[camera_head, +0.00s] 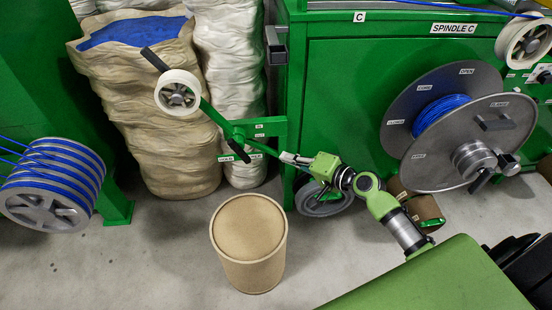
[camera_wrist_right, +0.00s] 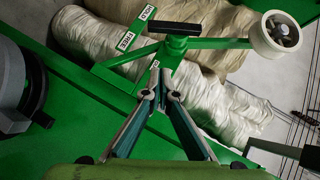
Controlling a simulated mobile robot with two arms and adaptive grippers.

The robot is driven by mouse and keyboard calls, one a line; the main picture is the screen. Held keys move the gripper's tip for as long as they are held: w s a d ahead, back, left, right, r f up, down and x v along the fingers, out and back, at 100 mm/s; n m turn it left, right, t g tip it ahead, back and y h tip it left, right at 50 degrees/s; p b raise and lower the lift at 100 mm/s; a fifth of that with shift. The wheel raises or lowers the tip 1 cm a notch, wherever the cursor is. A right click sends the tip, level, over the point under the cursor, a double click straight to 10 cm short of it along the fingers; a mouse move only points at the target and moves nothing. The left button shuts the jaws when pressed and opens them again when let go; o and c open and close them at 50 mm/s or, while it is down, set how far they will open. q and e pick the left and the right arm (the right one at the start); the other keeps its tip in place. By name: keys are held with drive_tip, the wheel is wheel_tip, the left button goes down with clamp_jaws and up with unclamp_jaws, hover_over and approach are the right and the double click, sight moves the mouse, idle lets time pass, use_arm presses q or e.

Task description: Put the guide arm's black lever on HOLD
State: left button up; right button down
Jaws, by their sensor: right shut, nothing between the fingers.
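The guide arm (camera_head: 215,115) is a green bar with a white pulley (camera_head: 178,93), set on a green bracket. Its black lever (camera_head: 240,152) sits at the pivot and slants down to the right. In the right wrist view the black lever (camera_wrist_right: 174,28) lies across the top of the pivot, its left end near the gap between the HOLD label (camera_wrist_right: 147,12) and the FREE label (camera_wrist_right: 126,41). I cannot tell which one it marks. My right gripper (camera_head: 284,157) is shut and empty, to the right of the lever and apart from it; its fingertips (camera_wrist_right: 160,94) point toward the pivot. My left gripper is not in view.
A cardboard drum (camera_head: 248,245) stands on the floor below the bracket. Wrapped sacks (camera_head: 150,120) stand behind the guide arm. The green machine with the SPINDLE C reel (camera_head: 445,130) is at the right. A blue cable spool (camera_head: 52,185) is at the left.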

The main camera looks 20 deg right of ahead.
sight(239, 148)
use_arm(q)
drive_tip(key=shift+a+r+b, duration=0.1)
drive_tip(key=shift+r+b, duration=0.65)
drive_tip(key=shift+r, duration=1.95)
use_arm(e)
drive_tip(key=s+a+f+x, duration=0.1)
drive_tip(key=a+x, duration=0.1)
drive_tip(key=x, duration=1)
drive_tip(key=shift+s+a, duration=0.15)
drive_tip(key=shift+s, duration=0.1)
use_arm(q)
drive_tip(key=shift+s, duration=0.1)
use_arm(e)
drive_tip(key=shift+f, duration=0.1)
use_arm(q)
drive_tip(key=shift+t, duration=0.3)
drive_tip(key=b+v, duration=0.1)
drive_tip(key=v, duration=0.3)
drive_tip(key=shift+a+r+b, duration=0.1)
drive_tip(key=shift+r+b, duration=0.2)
drive_tip(key=shift+b, duration=0.05)
use_arm(e)
drive_tip(key=shift+f, duration=0.15)
